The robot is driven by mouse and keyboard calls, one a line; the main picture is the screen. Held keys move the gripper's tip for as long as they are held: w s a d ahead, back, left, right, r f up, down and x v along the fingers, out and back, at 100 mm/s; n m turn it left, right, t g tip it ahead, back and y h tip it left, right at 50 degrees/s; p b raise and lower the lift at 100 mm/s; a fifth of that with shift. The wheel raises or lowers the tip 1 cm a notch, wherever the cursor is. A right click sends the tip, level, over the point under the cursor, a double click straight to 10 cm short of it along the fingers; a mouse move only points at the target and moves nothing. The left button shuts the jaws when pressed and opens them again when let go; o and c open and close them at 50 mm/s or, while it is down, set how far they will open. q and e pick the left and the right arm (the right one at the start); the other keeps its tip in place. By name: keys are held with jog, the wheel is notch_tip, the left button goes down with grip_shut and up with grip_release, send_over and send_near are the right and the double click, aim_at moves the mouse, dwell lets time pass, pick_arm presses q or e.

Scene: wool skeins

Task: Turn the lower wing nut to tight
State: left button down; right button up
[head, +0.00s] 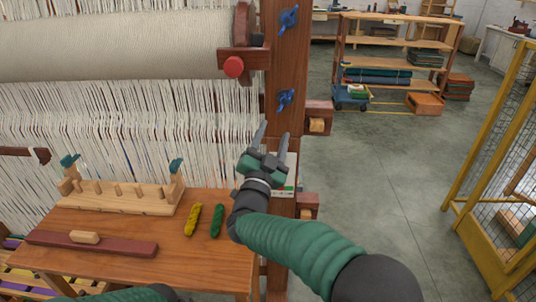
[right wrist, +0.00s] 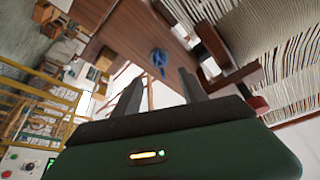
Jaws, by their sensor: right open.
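The lower wing nut (head: 286,99) is blue and sits on the front of the wooden loom post (head: 284,60). Its wings look tilted. The upper wing nut (head: 288,20), also blue, is higher on the same post. My right gripper (head: 272,130) is open and empty, below the lower wing nut, fingers pointing up toward the post. In the right wrist view a blue wing nut (right wrist: 158,60), apparently the lower one, shows beyond and between the fingertips (right wrist: 160,82), apart from them. Only part of my left arm's green sleeve shows at the bottom of the head view.
A red knob (head: 233,67) and the cloth roll (head: 110,45) are left of the post. Wooden blocks (head: 317,125) jut out right of it. A bench with yellow (head: 193,219) and green (head: 217,221) skeins stands lower left. A yellow cage (head: 480,150) is far right; open floor lies between.

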jog(key=v, duration=0.5)
jog(key=shift+s+a+f, duration=0.1)
jog(key=shift+s+f, duration=0.05)
jog(key=shift+s, duration=0.15)
jog(key=s+d+f+n+g+y+p, duration=0.4)
jog(key=d+f+n+g+y+p, duration=0.35)
jog(key=d+f+n+g, duration=0.2)
jog(key=s+d+f+g+h+p, duration=0.1)
jog(key=s+d+f+g, duration=0.2)
jog(key=s, duration=0.5)
jog(key=s+d+f+g+h+p, duration=0.1)
jog(key=s+d+f+g, duration=0.2)
jog(key=s+d, duration=0.3)
jog(key=s+d+f+g+h+p, duration=0.1)
jog(key=s+d+f+g, duration=0.2)
jog(key=s, duration=0.7)
jog(key=shift+s+d+f+p, duration=0.35)
jog(key=shift+d+f, duration=0.1)
jog(key=shift+d, duration=0.5)
